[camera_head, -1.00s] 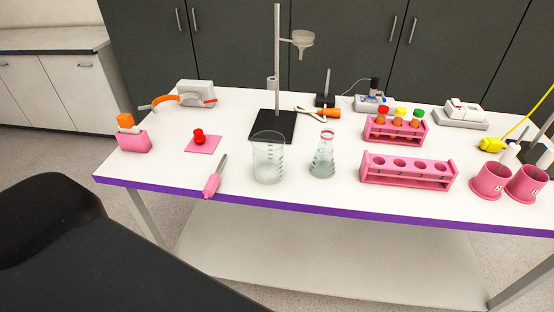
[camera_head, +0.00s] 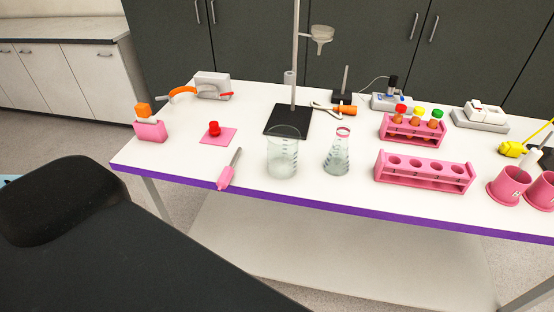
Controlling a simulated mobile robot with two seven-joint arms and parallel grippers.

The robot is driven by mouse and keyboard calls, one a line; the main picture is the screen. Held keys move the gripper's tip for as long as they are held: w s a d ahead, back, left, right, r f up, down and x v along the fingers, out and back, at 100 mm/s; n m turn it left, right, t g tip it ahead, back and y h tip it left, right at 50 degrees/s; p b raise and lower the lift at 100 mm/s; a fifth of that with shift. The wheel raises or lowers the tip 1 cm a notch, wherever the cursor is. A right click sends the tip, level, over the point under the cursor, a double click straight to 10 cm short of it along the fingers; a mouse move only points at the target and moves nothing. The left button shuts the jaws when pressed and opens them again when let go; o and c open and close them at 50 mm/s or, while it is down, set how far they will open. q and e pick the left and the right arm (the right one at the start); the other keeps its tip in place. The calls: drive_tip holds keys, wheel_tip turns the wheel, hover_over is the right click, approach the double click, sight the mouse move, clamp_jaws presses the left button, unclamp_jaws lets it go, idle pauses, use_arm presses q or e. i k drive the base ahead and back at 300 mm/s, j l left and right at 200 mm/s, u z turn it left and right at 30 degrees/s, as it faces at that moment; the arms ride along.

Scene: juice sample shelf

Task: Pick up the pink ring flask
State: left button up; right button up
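The pink ring flask (camera_head: 337,155) is a clear conical flask with a pink-red ring around its neck. It stands upright on the white table (camera_head: 330,196), near the front edge, between a clear beaker on its left and an empty pink rack on its right. Neither of my grippers shows in the head view.
The glass beaker (camera_head: 282,157) stands close to the flask. The empty pink rack (camera_head: 425,178), a pink rack with capped tubes (camera_head: 412,130) and pink cups (camera_head: 508,187) are to the right. A stand with a black base (camera_head: 287,121) is behind. A pink-handled tool (camera_head: 226,178) lies left.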

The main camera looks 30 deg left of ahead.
sight(337, 162)
drive_tip(key=k+l+u, duration=0.15)
drive_tip(key=u, duration=0.2)
drive_tip(key=k+l+u, duration=0.15)
drive_tip(key=u, duration=0.25)
drive_tip(key=k+l+u, duration=0.15)
drive_tip(key=u, duration=0.2)
